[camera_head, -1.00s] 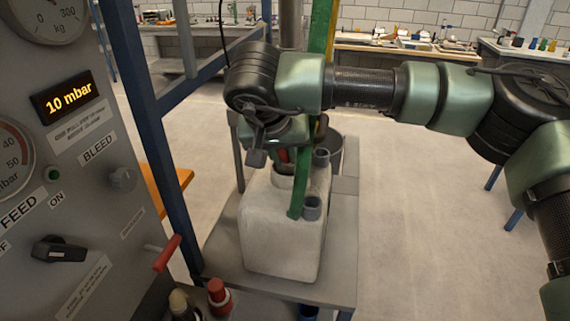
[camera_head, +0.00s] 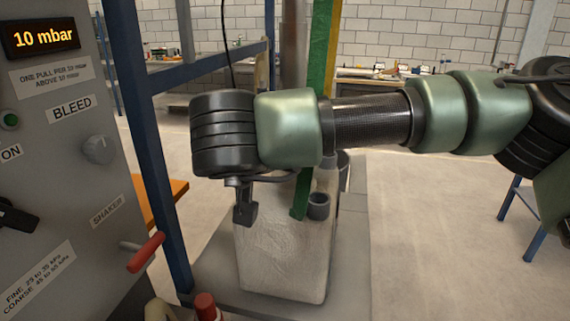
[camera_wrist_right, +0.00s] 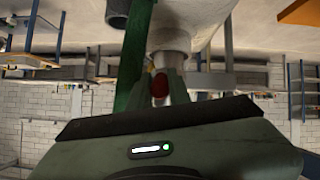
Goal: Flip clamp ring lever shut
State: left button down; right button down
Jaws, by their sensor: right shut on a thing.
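A pale, rough-walled container (camera_head: 285,255) stands on a grey platform in the head view. My right wrist covers its top, so the clamp ring cannot be made out there. In the right wrist view, a pale neck (camera_wrist_right: 169,38) hangs down from the container, as that picture is upside down. A small red piece (camera_wrist_right: 160,86), seemingly the lever's grip, shows below the neck, between the fingers of my right gripper (camera_wrist_right: 160,97). The right gripper is shut on it. The lever's angle is hard to tell. My left gripper is not in view.
A green strap or bar (camera_head: 322,60) runs down beside the container, close to my right wrist. A control panel (camera_head: 60,150) showing 10 mbar and a blue frame post (camera_head: 150,150) stand at the left. A red handle (camera_head: 146,252) sticks out from the panel. Open floor lies at the right.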

jog(key=shift+r, duration=0.1)
jog(key=c, duration=1.3)
grip_release()
jog(key=b+v, duration=0.1)
jog(key=v, duration=0.6)
jog(key=shift+s+r, duration=0.2)
jog(key=shift+s, duration=0.1)
jog(key=shift+a, duration=0.15)
